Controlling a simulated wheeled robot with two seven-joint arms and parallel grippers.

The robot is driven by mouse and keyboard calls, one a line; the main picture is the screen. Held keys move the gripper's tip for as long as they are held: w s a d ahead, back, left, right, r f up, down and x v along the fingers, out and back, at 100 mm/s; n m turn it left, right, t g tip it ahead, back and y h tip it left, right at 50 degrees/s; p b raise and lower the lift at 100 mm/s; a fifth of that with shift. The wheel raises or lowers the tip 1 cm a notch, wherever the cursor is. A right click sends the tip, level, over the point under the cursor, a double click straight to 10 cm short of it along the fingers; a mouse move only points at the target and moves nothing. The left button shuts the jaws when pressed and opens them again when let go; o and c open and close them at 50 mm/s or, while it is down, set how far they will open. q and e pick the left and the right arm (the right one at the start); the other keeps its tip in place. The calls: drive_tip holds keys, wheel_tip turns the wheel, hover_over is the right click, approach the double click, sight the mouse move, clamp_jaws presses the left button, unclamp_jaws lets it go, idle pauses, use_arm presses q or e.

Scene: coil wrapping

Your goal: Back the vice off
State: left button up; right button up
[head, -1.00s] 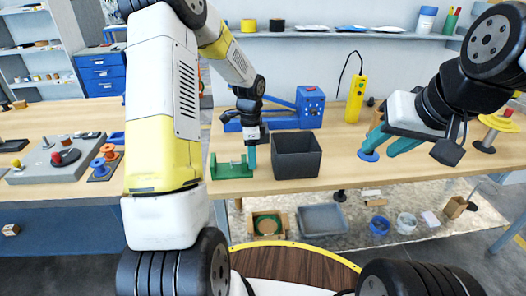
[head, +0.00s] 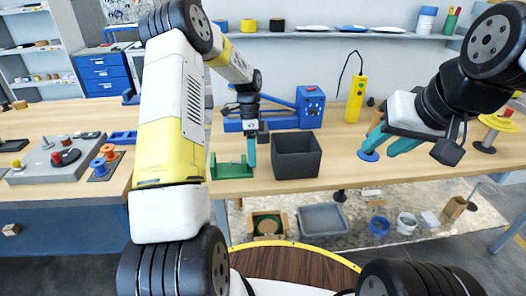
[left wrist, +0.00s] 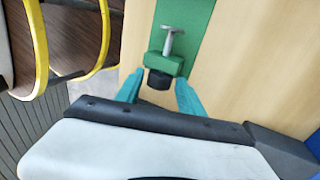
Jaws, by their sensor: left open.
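The green vice (head: 232,168) sits on the bench near its front edge, left of a dark grey bin. In the left wrist view the vice (left wrist: 190,28) shows a grey T-shaped screw handle (left wrist: 170,42) and a dark round knob (left wrist: 159,79) at its near end. My left gripper (head: 250,158) points down at the right end of the vice. In the left wrist view its teal fingers (left wrist: 159,86) are apart, one on each side of the knob; I cannot tell whether they touch it. My right gripper (head: 388,146) is open, its fingers apart above the bench.
The dark grey bin (head: 296,160) stands close to the right of my left gripper. A blue machine (head: 310,108) and a yellow pendant (head: 355,98) stand behind. A blue disc (head: 368,155) lies below my right gripper. A grey board (head: 55,160) is at the left.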

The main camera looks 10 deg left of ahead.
use_arm(q)
drive_tip(key=shift+c, duration=0.3)
drive_tip(key=c, duration=0.8)
drive_tip(key=shift+o, duration=0.2)
drive_tip(key=shift+s+r+t, duration=0.15)
drive_tip(key=shift+s+t, duration=0.1)
drive_tip(key=shift+t, duration=0.35)
drive_tip(key=shift+s+d+t+y, duration=0.15)
drive_tip(key=shift+t+y, duration=0.45)
drive_tip(key=shift+t, duration=0.6)
drive_tip(key=shift+s+t, duration=0.25)
drive_tip(key=shift+t, duration=0.35)
drive_tip(key=shift+s+t+y, duration=0.15)
drive_tip(key=shift+t+y, duration=0.35)
drive_tip(key=shift+t, duration=0.6)
